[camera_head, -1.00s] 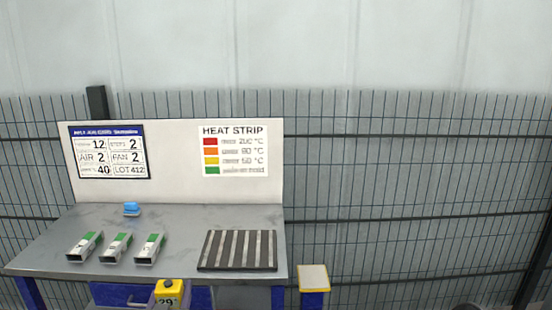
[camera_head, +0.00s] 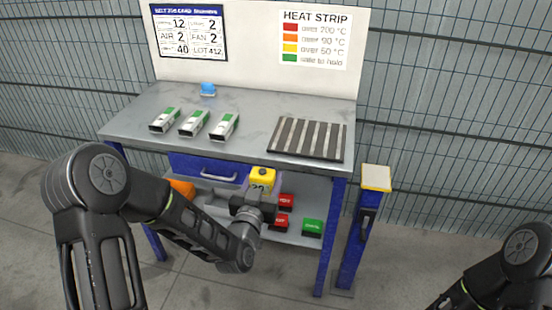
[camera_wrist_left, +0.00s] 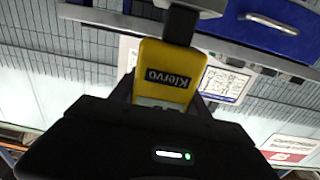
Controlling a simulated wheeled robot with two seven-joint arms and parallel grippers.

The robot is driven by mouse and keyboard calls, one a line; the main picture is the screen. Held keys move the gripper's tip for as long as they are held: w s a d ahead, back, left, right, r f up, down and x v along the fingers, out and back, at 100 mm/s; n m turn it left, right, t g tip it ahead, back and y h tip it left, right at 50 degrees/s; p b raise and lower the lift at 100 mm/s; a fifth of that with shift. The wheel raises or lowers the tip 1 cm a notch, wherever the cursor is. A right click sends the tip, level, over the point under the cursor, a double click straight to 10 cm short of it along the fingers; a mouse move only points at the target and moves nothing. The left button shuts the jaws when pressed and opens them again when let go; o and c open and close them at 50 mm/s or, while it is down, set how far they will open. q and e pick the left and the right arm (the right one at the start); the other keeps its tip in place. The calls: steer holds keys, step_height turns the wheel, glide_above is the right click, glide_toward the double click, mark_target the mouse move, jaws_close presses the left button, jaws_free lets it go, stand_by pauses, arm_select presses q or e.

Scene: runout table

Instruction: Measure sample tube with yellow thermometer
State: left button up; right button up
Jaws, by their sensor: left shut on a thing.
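My left gripper (camera_head: 258,201) is shut on the yellow thermometer (camera_head: 262,178), held in front of the table's front edge.
The grey table (camera_head: 250,110) also holds a blue object (camera_head: 208,89) and a dark striped rack (camera_head: 308,138). A shelf below has red and green boxes (camera_head: 312,227) and an orange object (camera_head: 181,188). A blue post (camera_head: 376,178) stands at right.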

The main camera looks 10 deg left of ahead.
arm_select(q)
steer(key=s+d+r+n+t+y, duration=0.1)
steer(key=s+d+r, duration=0.2)
steer(key=d+r, duration=0.5)
steer(key=s+d+r+t+y, duration=0.1)
steer(key=s+d+r, duration=0.3)
steer(key=r, duration=0.8)
steer(key=s+d+r, duration=0.2)
steer(key=s, duration=0.6)
steer(key=s+d+r+g+h, duration=0.1)
steer(key=s+d+r, duration=0.2)
steer(key=s, duration=0.5)
steer(key=s+d+r+m+g+h, duration=0.1)
steer(key=s+d+r, duration=0.1)
steer(key=s, duration=0.6)
steer(key=shift+s+d+r+b, duration=0.15)
steer(key=shift+d+r+b, duration=0.05)
steer(key=shift+d+b, duration=0.25)
steer(key=shift+r, duration=0.1)
